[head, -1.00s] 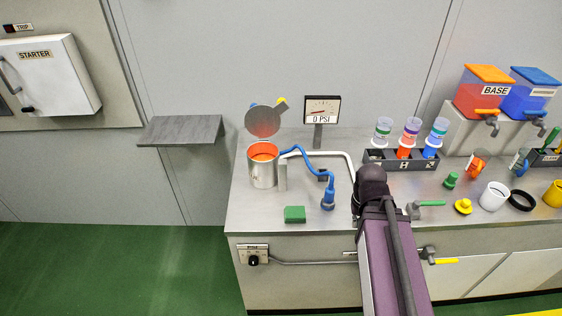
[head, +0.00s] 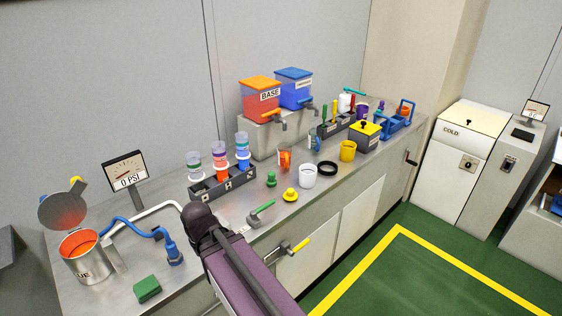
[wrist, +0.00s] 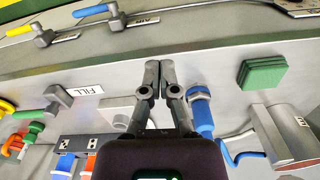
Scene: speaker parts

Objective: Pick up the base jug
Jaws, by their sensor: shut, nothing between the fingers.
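The likely base jug is a small clear jug with orange on it (head: 285,159), standing upright on the bench below the orange-lidded BASE tank (head: 262,100) in the head view. I cannot read any label on it. In the head view my gripper is hidden by my own arm, near the left part of the bench and well to the left of the jug. In the wrist view my gripper (wrist: 158,68) is shut and empty, with its fingertips together over the bench. The jug cannot be made out in the wrist view.
A cup rack (head: 222,187), green-handled valve (head: 262,213), yellow knob (head: 290,195), white cup (head: 308,176) and black ring (head: 327,169) lie between my arm and the jug or near it. The blue fitting (wrist: 201,110) is close beside my fingers.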

